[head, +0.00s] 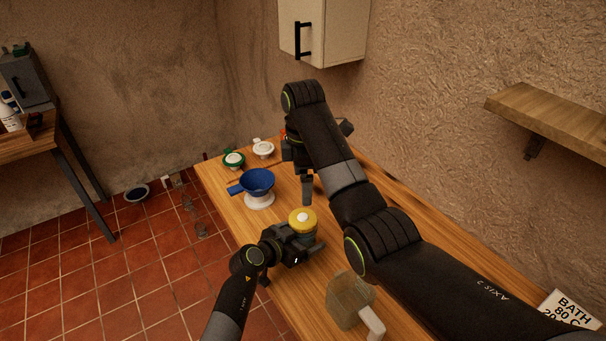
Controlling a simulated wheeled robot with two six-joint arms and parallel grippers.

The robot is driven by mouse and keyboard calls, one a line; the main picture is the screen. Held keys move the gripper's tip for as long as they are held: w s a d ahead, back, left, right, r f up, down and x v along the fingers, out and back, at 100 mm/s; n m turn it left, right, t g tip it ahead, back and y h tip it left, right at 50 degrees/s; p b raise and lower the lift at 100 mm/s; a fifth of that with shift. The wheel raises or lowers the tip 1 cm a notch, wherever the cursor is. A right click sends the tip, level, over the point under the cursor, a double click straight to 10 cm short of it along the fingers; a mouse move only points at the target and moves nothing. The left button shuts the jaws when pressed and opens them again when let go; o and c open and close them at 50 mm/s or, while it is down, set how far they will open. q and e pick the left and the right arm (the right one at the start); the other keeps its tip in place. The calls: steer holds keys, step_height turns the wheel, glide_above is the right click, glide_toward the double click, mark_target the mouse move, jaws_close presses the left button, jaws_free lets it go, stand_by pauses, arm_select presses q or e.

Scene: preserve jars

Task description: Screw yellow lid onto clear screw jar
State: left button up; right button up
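The yellow lid (302,215), with a pale centre, sits on top of the clear screw jar (303,237) on the wooden table. The lid looks roughly level; whether it is threaded on cannot be told. My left gripper (303,250) is around the jar below the lid and appears shut on it. Its fingers hide most of the jar's body. My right gripper (307,192) points down behind the lid, apart from it, and looks empty. Its fingers are seen edge-on, so their opening cannot be told.
A blue funnel (258,181) on a white base stands left of my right gripper. A green-rimmed item (233,159) and a white item (263,149) are at the far end. A clear jug (348,299) stands near the front. A wall shelf (550,115) juts out at right.

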arm_select(q)
steer(key=p+v, duration=0.1)
steer(key=v, duration=1.5)
steer(key=shift+s+a+r, duration=0.15)
steer(key=shift+s+a, duration=0.1)
